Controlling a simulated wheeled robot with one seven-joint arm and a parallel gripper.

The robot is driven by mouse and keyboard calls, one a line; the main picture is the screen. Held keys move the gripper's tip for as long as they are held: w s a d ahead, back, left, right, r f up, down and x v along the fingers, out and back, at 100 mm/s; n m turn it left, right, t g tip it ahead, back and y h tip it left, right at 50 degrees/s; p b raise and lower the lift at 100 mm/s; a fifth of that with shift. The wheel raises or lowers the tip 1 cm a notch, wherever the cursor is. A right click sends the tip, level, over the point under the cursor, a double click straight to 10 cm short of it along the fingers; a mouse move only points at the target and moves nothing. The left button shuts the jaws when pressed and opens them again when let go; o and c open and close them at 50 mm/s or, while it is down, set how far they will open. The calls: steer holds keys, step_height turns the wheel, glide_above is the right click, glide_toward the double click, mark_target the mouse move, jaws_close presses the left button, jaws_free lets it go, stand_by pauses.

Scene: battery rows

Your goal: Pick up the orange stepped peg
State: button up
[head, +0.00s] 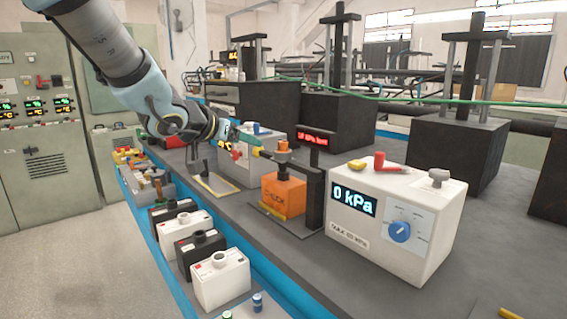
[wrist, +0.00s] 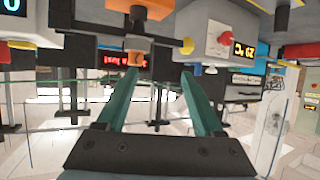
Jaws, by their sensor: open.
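In the wrist view, which is upside down, the peg (wrist: 126,52) shows just past the tip of the left finger. My gripper (head: 246,138) is to the left of the peg in the head view, at about its height. Its two green fingers (wrist: 160,76) are spread apart with nothing between them. I see no clear contact with the peg.
A black post with a red display (head: 313,138) stands close beside the peg. A white instrument (head: 390,222) reading 0 kPa is to the right, with small coloured parts on top. Another white instrument (head: 258,170) is behind my gripper. Batteries (head: 220,281) line the near edge.

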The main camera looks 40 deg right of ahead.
mark_target(280, 142)
steer(key=shift+m+g+h, duration=0.4)
steer(key=shift+m+g, duration=0.1)
steer(key=d, duration=0.2)
steer(key=s+d, duration=0.1)
steer(key=d, duration=0.1)
steer(key=d+f, duration=0.1)
steer(key=d, duration=0.1)
steer(key=shift+s+d, duration=0.35)
steer(key=shift+p+x, duration=0.35)
steer(key=shift+x, duration=2.7)
steer(key=shift+d+r, duration=0.1)
steer(key=shift+r, duration=0.1)
jaws_close()
